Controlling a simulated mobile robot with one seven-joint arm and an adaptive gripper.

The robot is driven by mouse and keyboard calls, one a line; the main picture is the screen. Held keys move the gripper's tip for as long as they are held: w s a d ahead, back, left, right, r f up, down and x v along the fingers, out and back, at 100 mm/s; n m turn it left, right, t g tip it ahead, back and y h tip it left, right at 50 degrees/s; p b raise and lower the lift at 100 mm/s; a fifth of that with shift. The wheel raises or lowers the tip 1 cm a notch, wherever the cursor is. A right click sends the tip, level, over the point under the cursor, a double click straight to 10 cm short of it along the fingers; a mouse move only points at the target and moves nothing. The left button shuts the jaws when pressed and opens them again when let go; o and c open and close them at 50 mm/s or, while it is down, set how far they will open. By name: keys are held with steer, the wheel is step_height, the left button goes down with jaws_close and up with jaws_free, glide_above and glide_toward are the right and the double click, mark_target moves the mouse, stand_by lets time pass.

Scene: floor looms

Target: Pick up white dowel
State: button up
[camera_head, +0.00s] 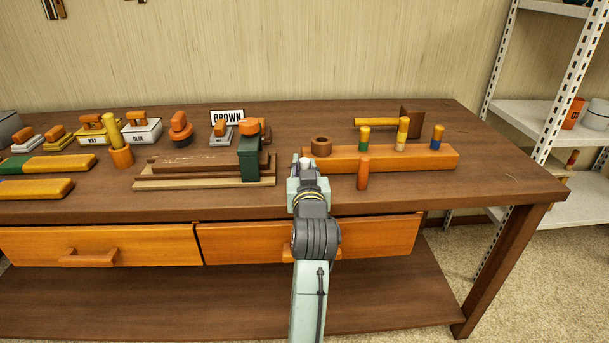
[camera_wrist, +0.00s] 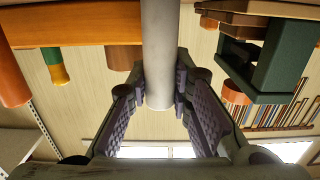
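The white dowel (camera_wrist: 158,50) stands between the fingers of my gripper (camera_wrist: 160,92) in the wrist view, which appears upside down. Its rounded top end shows between the two purple pads. Both fingertips look to be against its sides. In the head view, my gripper (camera_head: 306,178) is at the bench's front, by the left end of the orange peg board. Only the white top of the dowel (camera_head: 307,162) shows there; the gripper hides the rest. The dowel's lower end is out of the wrist view.
An orange peg board (camera_head: 400,159) with several colour-banded pegs lies to the right. An orange peg (camera_head: 362,172) stands in front of it. A brown ring (camera_head: 320,146) is just behind my gripper.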

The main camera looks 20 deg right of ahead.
mark_target(305, 160)
jaws_close()
steer(key=shift+r, duration=0.55)
steer(key=r, duration=0.2)
steer(key=shift+s+r+b, duration=0.3)
steer(key=s+b, duration=0.6)
steer(key=s, duration=0.4)
steer(key=shift+s+a, duration=0.15)
steer(key=shift+s, duration=0.05)
